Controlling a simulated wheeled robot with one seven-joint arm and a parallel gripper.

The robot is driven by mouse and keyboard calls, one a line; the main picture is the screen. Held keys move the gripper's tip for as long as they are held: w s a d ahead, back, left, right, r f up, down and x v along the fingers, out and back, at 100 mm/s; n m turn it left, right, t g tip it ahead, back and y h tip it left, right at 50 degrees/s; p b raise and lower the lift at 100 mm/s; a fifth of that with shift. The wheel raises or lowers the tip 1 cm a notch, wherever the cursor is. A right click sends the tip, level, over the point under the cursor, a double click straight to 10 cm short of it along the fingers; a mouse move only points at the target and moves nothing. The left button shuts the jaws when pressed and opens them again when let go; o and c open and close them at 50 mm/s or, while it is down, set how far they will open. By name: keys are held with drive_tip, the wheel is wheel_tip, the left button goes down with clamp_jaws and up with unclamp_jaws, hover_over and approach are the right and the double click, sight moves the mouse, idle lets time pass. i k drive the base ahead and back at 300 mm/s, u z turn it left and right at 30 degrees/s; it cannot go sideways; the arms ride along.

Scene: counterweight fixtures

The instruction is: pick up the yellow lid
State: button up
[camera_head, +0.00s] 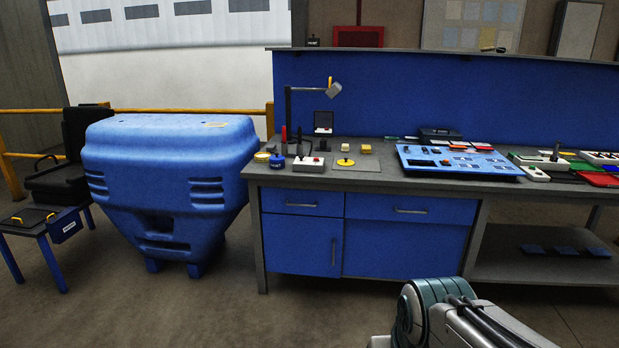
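A flat yellow disc with a dark knob (345,162), which looks like the yellow lid, lies on a pale square plate on the workbench, left of the blue panel. A small round tin with a yellowish top (262,156) stands near the bench's left end; I cannot tell which of the two is the lid meant. Part of my arm shows at the bottom right, low in front of the bench and well away from both. My gripper is not in view.
The grey workbench (380,180) holds a white switch box (309,164), a desk lamp (334,90), two yellow blocks and a blue panel (458,160). A large blue moulded bin (165,165) stands left of the bench. The floor before the drawers is clear.

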sight(343, 162)
drive_tip(key=z, duration=0.1)
drive_tip(key=i, duration=1.55)
drive_tip(key=z, duration=0.15)
drive_tip(key=i, duration=2.3)
drive_tip(key=z, duration=0.1)
